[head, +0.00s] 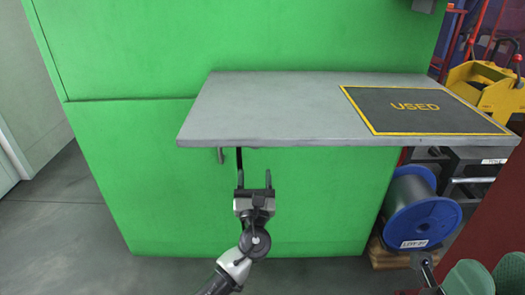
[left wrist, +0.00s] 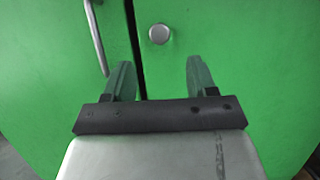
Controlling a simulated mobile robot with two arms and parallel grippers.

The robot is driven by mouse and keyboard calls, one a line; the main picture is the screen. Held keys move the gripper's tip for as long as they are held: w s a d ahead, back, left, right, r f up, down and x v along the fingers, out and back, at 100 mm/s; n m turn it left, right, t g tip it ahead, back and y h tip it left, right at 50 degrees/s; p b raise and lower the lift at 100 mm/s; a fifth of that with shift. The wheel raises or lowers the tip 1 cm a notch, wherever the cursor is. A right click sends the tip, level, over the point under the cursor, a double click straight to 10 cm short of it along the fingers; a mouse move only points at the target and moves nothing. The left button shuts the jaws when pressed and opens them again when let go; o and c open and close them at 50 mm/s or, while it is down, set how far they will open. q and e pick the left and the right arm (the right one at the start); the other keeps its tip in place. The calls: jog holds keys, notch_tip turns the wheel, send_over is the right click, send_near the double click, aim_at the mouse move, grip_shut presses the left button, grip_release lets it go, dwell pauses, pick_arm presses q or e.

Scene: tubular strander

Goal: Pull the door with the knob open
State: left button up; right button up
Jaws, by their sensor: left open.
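The green door with the knob (left wrist: 250,70) fills the right side of the left wrist view, right of a dark vertical seam. It also shows under the grey shelf in the head view (head: 325,195). The round silver knob (left wrist: 159,34) sits near the door's left edge and stands beyond my fingertips, between their lines. The shelf mostly hides it in the head view. My left gripper (head: 254,178) is open and empty in front of the door, below the shelf. Its two fingers also show in the left wrist view (left wrist: 160,72), apart from the knob.
The grey shelf (head: 270,105) juts out above my left gripper, with a dark "USED" mat (head: 400,120) on it. A bar handle (left wrist: 96,38) is on the panel left of the seam. A blue spool (head: 425,220) stands at right. The floor at left is clear.

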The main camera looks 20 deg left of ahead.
pick_arm(q)
jog(key=b+x, duration=0.2)
jog(key=x, duration=0.8)
jog(key=shift+b, duration=0.3)
jog(key=shift+f, duration=0.1)
grip_shut()
